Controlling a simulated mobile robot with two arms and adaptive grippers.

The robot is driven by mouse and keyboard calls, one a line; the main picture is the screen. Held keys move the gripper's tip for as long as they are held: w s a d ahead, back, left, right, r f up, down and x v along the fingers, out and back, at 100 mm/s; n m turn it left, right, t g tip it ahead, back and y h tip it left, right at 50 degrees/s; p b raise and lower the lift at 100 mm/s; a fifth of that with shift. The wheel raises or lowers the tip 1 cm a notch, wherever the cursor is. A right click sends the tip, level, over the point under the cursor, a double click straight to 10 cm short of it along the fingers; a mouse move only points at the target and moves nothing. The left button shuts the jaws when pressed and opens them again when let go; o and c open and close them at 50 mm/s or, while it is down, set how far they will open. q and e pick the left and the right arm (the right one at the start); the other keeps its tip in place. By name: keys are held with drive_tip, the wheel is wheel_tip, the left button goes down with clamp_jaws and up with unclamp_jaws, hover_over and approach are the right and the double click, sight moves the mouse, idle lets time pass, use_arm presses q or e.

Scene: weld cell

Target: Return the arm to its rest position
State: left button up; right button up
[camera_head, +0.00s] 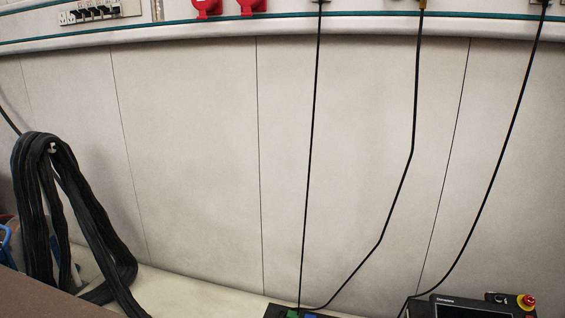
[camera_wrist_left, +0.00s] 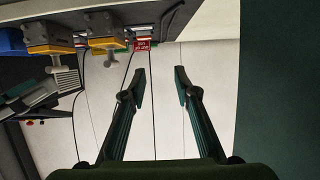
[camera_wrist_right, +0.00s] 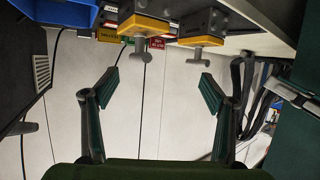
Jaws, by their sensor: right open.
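Neither gripper shows in the head view. In the left wrist view my left gripper (camera_wrist_left: 160,80) has its two dark fingers apart, with nothing between them but the pale wall behind. In the right wrist view my right gripper (camera_wrist_right: 158,85) is open wider and is also empty. Its fingertips are below two yellow blocks with grey T-shaped handles in the picture, and they appear apart from them. My arms' links are mostly out of view.
Yellow blocks (camera_wrist_left: 50,38) (camera_wrist_right: 145,26) with grey handles line the upper part of both wrist views. A blue bin (camera_wrist_right: 66,12) is at upper left. The head view shows a pale panelled wall (camera_head: 190,150), black cables, a hose bundle (camera_head: 45,190) and a control panel (camera_head: 465,308).

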use_arm(q)
drive_tip(key=s+a+f+g+y+p, duration=0.1)
drive_tip(key=s+a+f+g+p, duration=0.2)
drive_tip(key=s, duration=0.9)
drive_tip(key=s+a+f+g+y+p, duration=0.1)
drive_tip(key=s+a+f+g+p, duration=0.3)
drive_tip(key=s, duration=0.8)
drive_tip(key=s+a+f+g+y+p, duration=0.1)
drive_tip(key=s+a+f+g+p, duration=0.2)
drive_tip(key=s, duration=0.9)
wheel_tip(320, 180, down, 3)
drive_tip(key=shift+a+f+n+g+p, duration=0.15)
drive_tip(key=shift+a+n+g+p, duration=0.15)
drive_tip(key=shift+g+p, duration=0.65)
use_arm(e)
drive_tip(key=s+d+f+g+h, duration=0.1)
drive_tip(key=s+d+f+g, duration=0.2)
drive_tip(key=s, duration=0.9)
drive_tip(key=s+d+f+g+h, duration=0.1)
drive_tip(key=s+d+f+g, duration=0.3)
drive_tip(key=s, duration=0.8)
drive_tip(key=s+d+f+g+h, duration=0.1)
drive_tip(key=s+d+f+g, duration=0.2)
drive_tip(key=s, duration=0.9)
wheel_tip(320, 180, down, 3)
drive_tip(key=shift+d+f+m+g, duration=0.15)
drive_tip(key=shift+d+m+g, duration=0.15)
drive_tip(key=shift+g, duration=0.8)
